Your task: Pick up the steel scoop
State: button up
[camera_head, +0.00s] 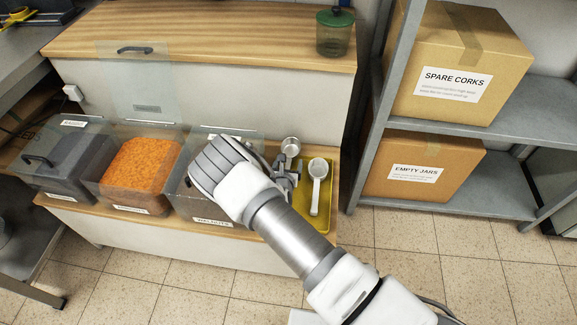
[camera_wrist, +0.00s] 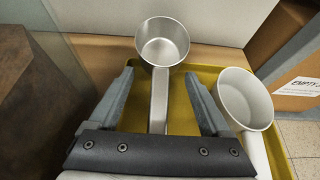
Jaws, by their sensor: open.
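The steel scoop (camera_wrist: 161,44) has a round metal cup and a straight handle. It lies on a yellow tray (camera_wrist: 206,73). In the wrist view its handle runs between the fingers of my gripper (camera_wrist: 166,88), which is open. The fingers stand apart on both sides of the handle. In the head view the scoop's cup (camera_head: 291,147) shows just beyond my gripper (camera_head: 288,170), and my arm hides most of its handle. A white scoop (camera_head: 317,170) lies to the right on the same tray; it also shows in the wrist view (camera_wrist: 246,99), close to the right finger.
Clear bins stand left of the tray, one with orange contents (camera_head: 140,172) and one dark (camera_head: 62,155). A lidded green jar (camera_head: 335,33) stands on the upper wooden top (camera_head: 220,40). A grey shelf (camera_head: 500,190) with cardboard boxes (camera_head: 455,70) stands at the right.

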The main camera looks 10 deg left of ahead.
grip_shut()
dwell(0.3)
